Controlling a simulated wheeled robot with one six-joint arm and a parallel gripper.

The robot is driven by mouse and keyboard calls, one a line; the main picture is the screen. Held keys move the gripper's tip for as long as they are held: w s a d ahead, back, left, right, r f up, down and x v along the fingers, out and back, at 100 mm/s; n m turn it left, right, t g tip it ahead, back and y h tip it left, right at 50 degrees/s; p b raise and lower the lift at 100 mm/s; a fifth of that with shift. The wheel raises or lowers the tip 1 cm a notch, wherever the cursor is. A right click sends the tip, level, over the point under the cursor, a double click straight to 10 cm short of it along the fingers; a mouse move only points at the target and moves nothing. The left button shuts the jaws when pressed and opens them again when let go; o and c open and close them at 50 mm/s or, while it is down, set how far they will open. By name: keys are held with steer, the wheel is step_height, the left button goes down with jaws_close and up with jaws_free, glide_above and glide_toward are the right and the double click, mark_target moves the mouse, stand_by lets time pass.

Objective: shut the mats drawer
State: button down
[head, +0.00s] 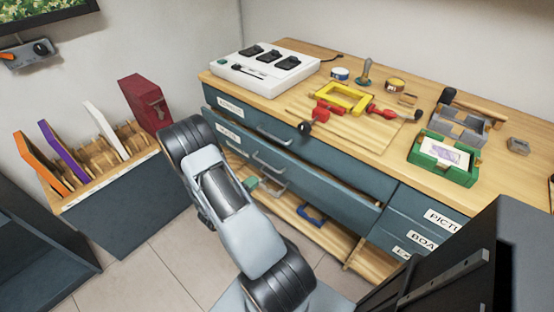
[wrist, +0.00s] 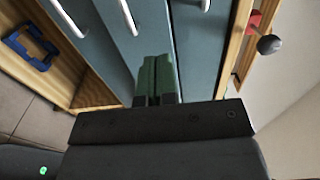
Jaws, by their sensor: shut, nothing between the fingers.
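The bench (head: 310,85) has a blue-grey drawer front (head: 325,178) below its top left drawer (head: 335,160). This lower front stands out from the bench, with a pale wood strip showing behind its upper edge at the right. Its label is too small to read surely, so I cannot confirm it is the mats drawer. My gripper (head: 251,183), with green fingertips, is low before the drawer fronts, partly hidden by my arm. In the wrist view my gripper (wrist: 155,75) is shut and empty, its fingers pointing at the blue-grey fronts; contact is unclear. Bar handles (wrist: 128,17) show beside it.
A blue frame-like item (head: 312,214) lies on the low shelf under the drawers. Tools, a yellow frame (head: 343,95) and a green tray (head: 443,170) are on the bench top. A rack of coloured panels (head: 110,155) stands left. Tiled floor is clear between.

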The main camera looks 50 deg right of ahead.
mark_target(281, 157)
steer(key=d, duration=0.9)
steer(key=s+d+b, duration=0.1)
steer(key=d, duration=0.3)
steer(key=shift+d+f, duration=0.1)
steer(key=shift+d, duration=0.2)
